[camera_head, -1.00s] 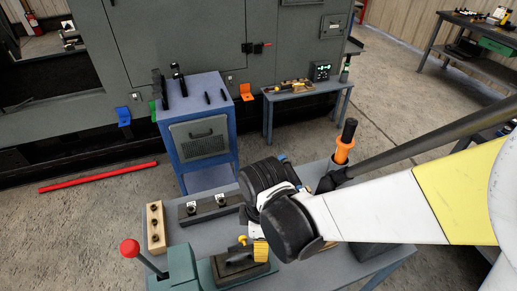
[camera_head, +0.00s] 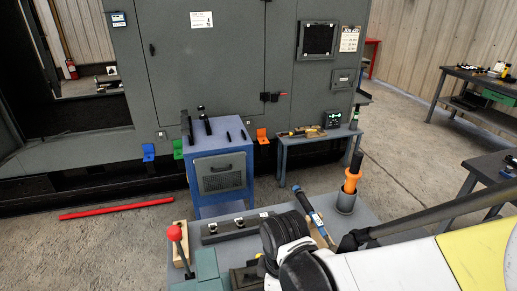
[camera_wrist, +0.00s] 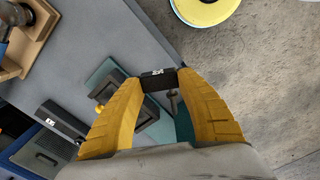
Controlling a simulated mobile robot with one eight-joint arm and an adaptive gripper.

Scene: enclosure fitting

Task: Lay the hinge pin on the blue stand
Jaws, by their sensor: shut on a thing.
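My gripper (camera_wrist: 160,82) shows in the wrist view, with its yellow fingers shut on a short dark piece (camera_wrist: 158,81) with a white marking. I take this piece for the hinge pin; its full shape is hidden. It is above the front workbench. In the head view my wrist hides the fingers and the held piece. The blue stand (camera_head: 193,182), a blue cabinet with a grey louvred door, is beyond the workbench, apart from my gripper. Two short dark pins (camera_head: 229,135) lie on its top right, and two taller dark tools are at its top left.
The workbench (camera_head: 350,232) bears a dark labelled rail (camera_head: 236,228), a wooden block (camera_head: 180,236), a red-knobbed lever (camera_head: 174,233), a blue-handled tool (camera_head: 309,206) and an orange-handled tool in a cup (camera_head: 346,202). A grey machine (camera_head: 225,75) stands behind the stand. The stand's top middle is clear.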

